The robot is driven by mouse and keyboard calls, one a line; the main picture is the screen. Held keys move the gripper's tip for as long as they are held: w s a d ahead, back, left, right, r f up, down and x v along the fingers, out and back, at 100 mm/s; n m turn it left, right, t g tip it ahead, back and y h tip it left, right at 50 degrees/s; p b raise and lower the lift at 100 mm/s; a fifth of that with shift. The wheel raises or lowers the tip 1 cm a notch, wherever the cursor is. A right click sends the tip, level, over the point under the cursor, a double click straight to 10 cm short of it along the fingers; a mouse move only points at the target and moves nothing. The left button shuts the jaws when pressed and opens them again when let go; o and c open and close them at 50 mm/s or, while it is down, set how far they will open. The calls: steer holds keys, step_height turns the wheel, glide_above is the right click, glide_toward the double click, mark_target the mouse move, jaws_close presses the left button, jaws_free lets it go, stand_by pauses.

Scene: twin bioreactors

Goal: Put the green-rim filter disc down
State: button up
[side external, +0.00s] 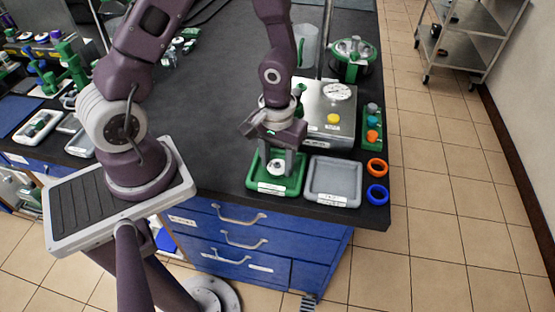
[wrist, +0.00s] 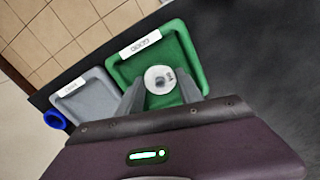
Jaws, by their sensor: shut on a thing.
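The filter disc (side external: 275,167) is a small pale round piece with a raised middle, low over the green tray (side external: 253,184). In the wrist view the disc (wrist: 158,79) shows white from above, between my two fingers; a green rim cannot be made out against the green tray (wrist: 181,37). My gripper (side external: 278,163) points down and is shut on the disc, inside the outline of the tray. It also shows in the wrist view (wrist: 161,88). Whether the disc touches the tray floor cannot be told.
A grey empty tray (side external: 333,181) stands right of the green tray. An orange ring (side external: 376,167) and a blue ring (side external: 377,194) lie near the bench's right edge. Behind are a metal box with a gauge (side external: 322,125), a green rack (side external: 372,138) and a green-lidded pot (side external: 352,65).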

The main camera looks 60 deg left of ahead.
steer(key=o, duration=1)
steer(key=shift+f, duration=0.1)
step_height(320, 180, up, 12)
step_height(320, 180, up, 10)
steer(key=m+t+y, duration=0.2)
steer(key=m+t, duration=0.1)
glide_above(277, 163)
steer(key=s+a, duration=0.1)
steer(key=s, duration=0.5)
steer(key=s+r+m+t, duration=0.1)
steer(key=s, duration=0.1)
steer(key=s+d+r+m+h, duration=0.1)
steer(key=s+r, duration=0.1)
steer(key=s+r+m+t+h, duration=0.1)
steer(key=shift+s+d+r+t, duration=0.3)
steer(key=shift+s+r, duration=0.1)
